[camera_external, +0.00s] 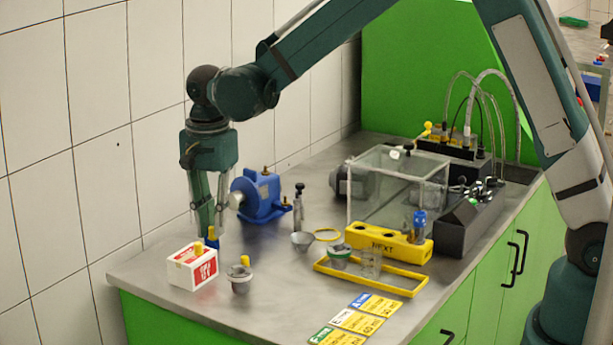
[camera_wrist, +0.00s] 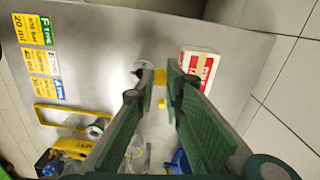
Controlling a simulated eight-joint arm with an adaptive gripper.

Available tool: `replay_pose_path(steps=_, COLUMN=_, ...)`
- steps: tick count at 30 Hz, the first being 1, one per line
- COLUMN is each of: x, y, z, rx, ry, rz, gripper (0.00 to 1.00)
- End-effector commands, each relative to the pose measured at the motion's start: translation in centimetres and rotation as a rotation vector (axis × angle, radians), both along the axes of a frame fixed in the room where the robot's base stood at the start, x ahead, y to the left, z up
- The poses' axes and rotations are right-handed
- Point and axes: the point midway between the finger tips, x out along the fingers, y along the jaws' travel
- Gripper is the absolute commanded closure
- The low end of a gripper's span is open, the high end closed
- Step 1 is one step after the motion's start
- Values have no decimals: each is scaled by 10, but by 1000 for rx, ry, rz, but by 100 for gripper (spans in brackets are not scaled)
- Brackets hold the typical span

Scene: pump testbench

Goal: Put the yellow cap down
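A second small yellow piece (camera_wrist: 164,104) shows between the fingers in the wrist view. The external view also shows yellow pieces at the box top (camera_external: 198,249) and at the grey cup (camera_external: 245,261). Which piece matches which between views is unclear.
The grey cup (camera_external: 240,281) stands right of the box. A blue pump (camera_external: 262,196) stands behind. A yellow frame (camera_external: 373,280), a yellow block (camera_external: 388,243) and label cards (camera_external: 356,318) lie to the right. Bare bench (camera_external: 285,285) lies between cup and frame.

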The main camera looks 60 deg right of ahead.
Motion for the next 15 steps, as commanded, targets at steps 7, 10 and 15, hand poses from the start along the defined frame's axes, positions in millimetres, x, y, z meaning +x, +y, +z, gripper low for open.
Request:
replay_pose_path(steps=7, x=62, y=-3, z=20, rx=-1, ry=2, rz=-123, gripper=92)
replay_pose_path(steps=10, x=78, y=-5, z=25, rx=-1, ry=3, rz=-158, gripper=92)
replay_pose_path(steps=15, x=92, y=-6, z=29, rx=-1, ry=3, rz=-191, gripper=92)
